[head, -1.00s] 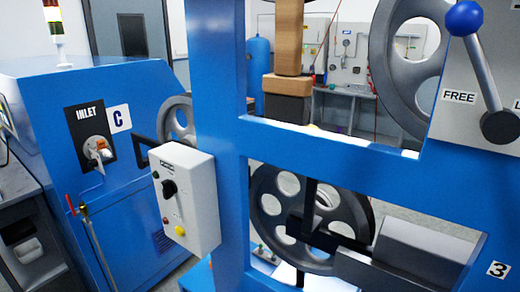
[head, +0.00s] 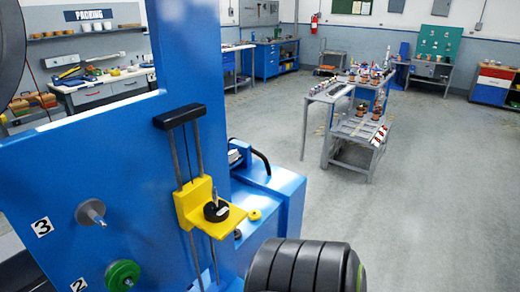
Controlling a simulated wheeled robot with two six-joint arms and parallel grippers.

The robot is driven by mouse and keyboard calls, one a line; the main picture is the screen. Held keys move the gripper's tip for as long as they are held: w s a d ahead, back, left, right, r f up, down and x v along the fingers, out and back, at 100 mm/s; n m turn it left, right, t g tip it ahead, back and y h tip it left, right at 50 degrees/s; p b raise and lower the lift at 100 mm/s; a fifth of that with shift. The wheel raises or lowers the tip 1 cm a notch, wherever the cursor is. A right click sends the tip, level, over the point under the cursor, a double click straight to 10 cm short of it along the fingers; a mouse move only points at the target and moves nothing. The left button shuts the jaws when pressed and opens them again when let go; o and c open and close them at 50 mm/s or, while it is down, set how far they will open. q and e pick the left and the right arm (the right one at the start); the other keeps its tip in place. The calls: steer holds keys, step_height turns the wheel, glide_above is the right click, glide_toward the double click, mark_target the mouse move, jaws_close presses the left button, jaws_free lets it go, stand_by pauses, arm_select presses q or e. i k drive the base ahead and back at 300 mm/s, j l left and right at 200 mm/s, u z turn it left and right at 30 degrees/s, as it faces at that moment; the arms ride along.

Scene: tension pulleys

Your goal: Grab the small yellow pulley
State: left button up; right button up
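No gripper of mine shows in the head view. A small round yellow piece (head: 254,215) sits on the blue machine part just right of a yellow bracket (head: 188,207); it is too small to tell whether it is a pulley. The bracket rides on two vertical rods on the blue machine panel (head: 150,180). A black disc (head: 216,211) with a metal pin lies on the bracket's shelf.
Large black ribbed discs (head: 290,266) fill the bottom centre, close to the camera. A grey table (head: 325,92) with several small parts stands beyond. A packing bench (head: 105,82) is at the back left. The floor (head: 430,180) at the right is clear.

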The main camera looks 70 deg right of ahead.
mark_target(255, 216)
steer(key=z, duration=0.4)
steer(key=k+l+z, duration=0.1)
steer(key=z, duration=0.35)
steer(key=k+z, duration=0.1)
steer(key=z, duration=0.3)
steer(key=l+z, duration=0.1)
steer(key=z, duration=0.35)
steer(key=l+z, duration=0.1)
steer(key=z, duration=0.3)
steer(key=i+l, duration=0.15)
steer(key=l, duration=0.3)
